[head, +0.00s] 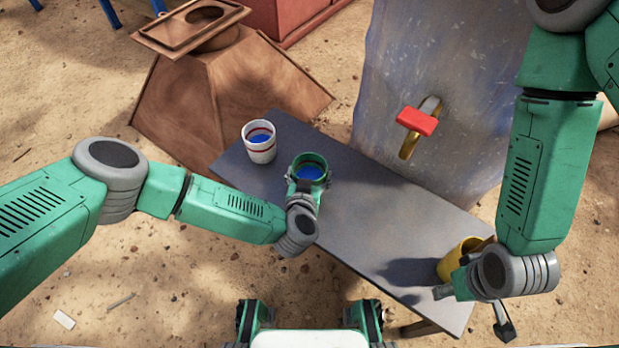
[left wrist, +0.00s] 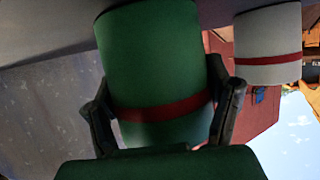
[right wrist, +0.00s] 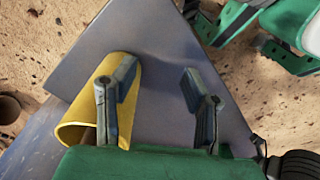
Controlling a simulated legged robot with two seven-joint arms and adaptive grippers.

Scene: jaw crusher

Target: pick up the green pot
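The green pot (head: 310,160) stands upright on the grey table, with a blue inside. In the left wrist view the green pot (left wrist: 150,60) has a dark red band and fills the space between the fingers of my left gripper (left wrist: 160,110). One finger lies along each side, at or very near the wall. Whether they press on it cannot be told. The left gripper also shows at the pot in the head view (head: 306,186). My right gripper (right wrist: 158,80) is open, over the table's near right end; one finger overlaps the yellow pot (right wrist: 90,115) in the picture.
A white pot (head: 259,145) with red bands stands left of the green pot. The grey table (head: 390,215) is bare in the middle. Behind it are a brown hopper-like block (head: 190,105) and a grey slab (head: 440,70) with a red-handled tap (head: 417,122).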

